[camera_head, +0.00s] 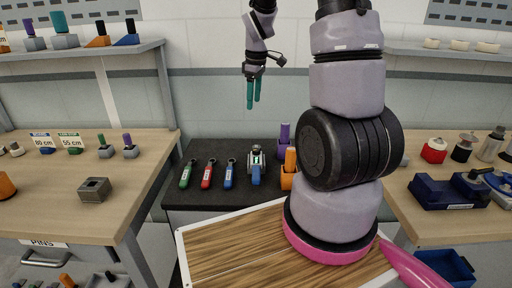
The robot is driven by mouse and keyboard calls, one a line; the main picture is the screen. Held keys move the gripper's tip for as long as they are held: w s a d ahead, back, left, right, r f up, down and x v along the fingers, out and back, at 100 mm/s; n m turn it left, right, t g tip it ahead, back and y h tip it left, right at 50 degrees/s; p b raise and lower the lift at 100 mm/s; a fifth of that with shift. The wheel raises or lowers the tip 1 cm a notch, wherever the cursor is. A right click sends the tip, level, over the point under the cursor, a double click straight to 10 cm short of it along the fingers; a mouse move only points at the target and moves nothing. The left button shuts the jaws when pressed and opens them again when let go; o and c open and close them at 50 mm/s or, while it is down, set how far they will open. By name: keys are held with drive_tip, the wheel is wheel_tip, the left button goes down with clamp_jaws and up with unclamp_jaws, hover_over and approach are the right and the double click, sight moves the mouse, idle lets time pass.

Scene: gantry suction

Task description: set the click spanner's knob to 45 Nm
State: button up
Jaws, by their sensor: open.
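A spanner-like tool (257,176) with a blue handle and a grey metal head lies on the black bench top (200,158); it looks like the click spanner, but its knob and scale are too small to read. To its left lie three smaller tools with ring ends and white labels: one green (186,175), one red (207,175) and one blue (229,175). My gripper (253,104) has teal fingers pointing down, slightly apart and empty. It hangs well above and behind the bench, near the wall, touching nothing.
Purple (284,134) and orange (290,158) pegs stand right of the tool, close to my arm. A wooden bench at left holds a grey block (94,190) and small cards. The right bench holds a blue device (450,190) and several knobs.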

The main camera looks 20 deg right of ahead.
sight(256, 149)
drive_tip(key=f+n, duration=0.1)
drive_tip(key=f, duration=0.6)
drive_tip(key=w+d+f+n+g, duration=0.1)
drive_tip(key=f, duration=0.5)
drive_tip(key=w+f+n, duration=0.1)
drive_tip(key=f, duration=0.6)
drive_tip(key=shift+d+f+n, duration=0.3)
drive_tip(key=shift+d, duration=0.1)
clamp_jaws()
